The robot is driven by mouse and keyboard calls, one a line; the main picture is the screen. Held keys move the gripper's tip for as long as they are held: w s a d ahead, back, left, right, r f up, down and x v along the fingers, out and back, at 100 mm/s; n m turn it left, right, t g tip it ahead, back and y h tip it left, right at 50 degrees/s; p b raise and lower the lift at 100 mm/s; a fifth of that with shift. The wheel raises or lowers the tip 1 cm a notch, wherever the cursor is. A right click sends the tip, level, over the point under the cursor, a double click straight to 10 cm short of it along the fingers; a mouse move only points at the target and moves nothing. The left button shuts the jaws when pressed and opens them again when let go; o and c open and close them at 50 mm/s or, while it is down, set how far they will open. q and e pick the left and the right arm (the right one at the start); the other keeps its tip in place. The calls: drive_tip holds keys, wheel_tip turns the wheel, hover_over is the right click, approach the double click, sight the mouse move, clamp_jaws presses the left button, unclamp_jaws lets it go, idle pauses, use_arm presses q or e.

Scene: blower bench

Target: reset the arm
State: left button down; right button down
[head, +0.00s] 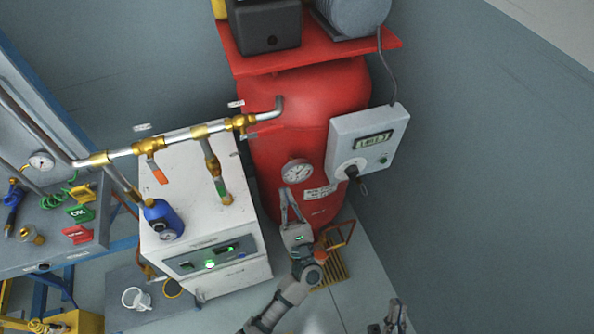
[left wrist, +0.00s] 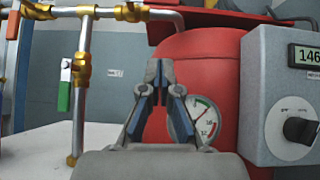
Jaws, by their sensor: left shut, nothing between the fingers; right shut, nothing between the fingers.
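My left arm comes in from the bottom in the head view. Its gripper (head: 285,194) points up in front of the red tank (head: 315,105), below and left of the tank's round gauge (head: 297,171). In the left wrist view the left gripper's fingers (left wrist: 158,66) meet at the tips with nothing between them, and the gauge (left wrist: 205,118) shows just behind, to their right. I cannot tell whether the gripper touches the tank. My right gripper (head: 397,306) shows only in part at the bottom edge of the head view, shut and empty.
A grey control box (head: 368,140) with a display and knob stands right of the gauge. A white cabinet (head: 195,215) with pipes and valves (head: 200,131) above it stands left. A workbench (head: 50,225) is at far left.

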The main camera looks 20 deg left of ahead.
use_arm(q)
drive_tip(key=shift+s+a, duration=0.15)
drive_tip(key=shift+a, duration=0.05)
use_arm(e)
drive_tip(key=shift+s+a, duration=0.1)
drive_tip(key=shift+a, duration=0.1)
